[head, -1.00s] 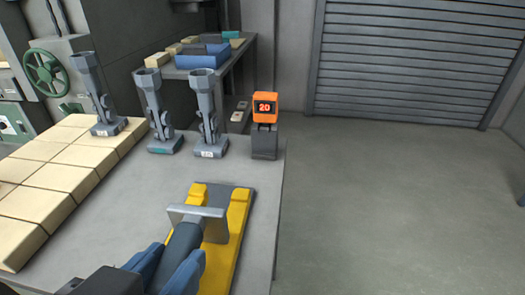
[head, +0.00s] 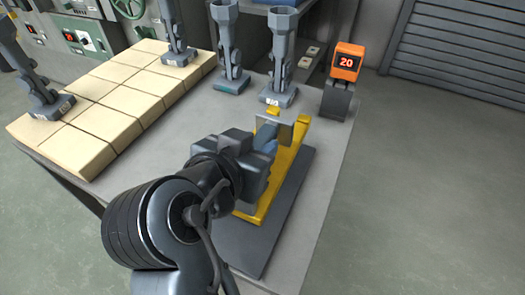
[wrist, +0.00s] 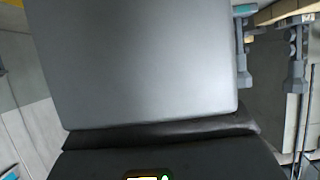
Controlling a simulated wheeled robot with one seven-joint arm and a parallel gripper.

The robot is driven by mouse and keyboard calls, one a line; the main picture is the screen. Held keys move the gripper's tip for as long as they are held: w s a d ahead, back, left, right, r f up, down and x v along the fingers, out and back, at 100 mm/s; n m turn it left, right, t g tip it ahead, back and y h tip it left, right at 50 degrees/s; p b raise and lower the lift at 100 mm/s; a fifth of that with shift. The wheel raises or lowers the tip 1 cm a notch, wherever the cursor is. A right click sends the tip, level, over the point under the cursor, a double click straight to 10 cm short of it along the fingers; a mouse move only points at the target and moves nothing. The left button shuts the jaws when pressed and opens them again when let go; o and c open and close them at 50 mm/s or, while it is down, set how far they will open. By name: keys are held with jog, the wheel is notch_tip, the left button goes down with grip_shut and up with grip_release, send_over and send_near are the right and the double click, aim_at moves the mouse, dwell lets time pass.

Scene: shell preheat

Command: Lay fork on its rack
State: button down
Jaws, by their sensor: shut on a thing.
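The fork (head: 281,130) shows as an upright grey plate with a dark shaft behind it. My gripper (head: 267,150), with blue fingers, is shut on the fork's shaft. The fork's rack (head: 288,167) is a yellow cradle on a dark base, lying on the table. The fork is at the rack's far end, over the yellow part. I cannot tell whether it touches the rack. My gripper and wrist hide much of the rack's left side and most of the shaft. In the wrist view the fork's plate (wrist: 145,60) fills most of the middle.
Several grey stands (head: 231,60) stand along the table's back and left. An orange display reading 20 (head: 346,62) stands at the back right corner. Beige blocks (head: 110,105) cover the table's left part. Open floor (head: 430,180) lies to the right, before a grey shutter.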

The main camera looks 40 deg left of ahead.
jog(key=shift+w+f, duration=0.1)
jog(key=shift+w, duration=0.05)
jog(key=shift+f+p, duration=0.35)
jog(key=shift+f, duration=1.65)
jog(key=shift+f, duration=0.1)
jog(key=c, duration=0.7)
grip_release()
jog(key=shift+c, duration=0.2)
jog(key=b+v, duration=0.1)
jog(key=v, duration=1.1)
